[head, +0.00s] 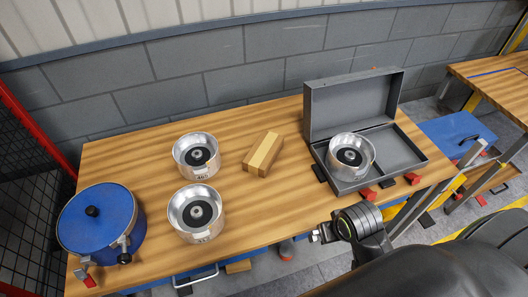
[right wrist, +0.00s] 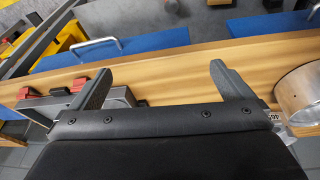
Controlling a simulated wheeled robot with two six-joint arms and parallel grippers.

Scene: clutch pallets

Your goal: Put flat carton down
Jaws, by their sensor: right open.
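A small brown carton (head: 263,153) with a lighter band along its top lies flat on the wooden table (head: 262,215), between the metal housings and the grey case. Nothing is holding it. My right gripper (right wrist: 162,80) is open, with nothing between its two dark fingers, over the table near an edge. In the head view my right wrist (head: 360,222) is at the table's front edge, right of centre, away from the carton; its fingers are hard to make out there. My left gripper is not in view.
Two round metal housings (head: 197,210) stand left of the carton. An open grey case (head: 405,150) on the right holds another housing (head: 351,156). A blue round-lidded pot (head: 95,217) stands at far left. The front middle of the table is clear. Another brown block (head: 238,266) shows below the front edge.

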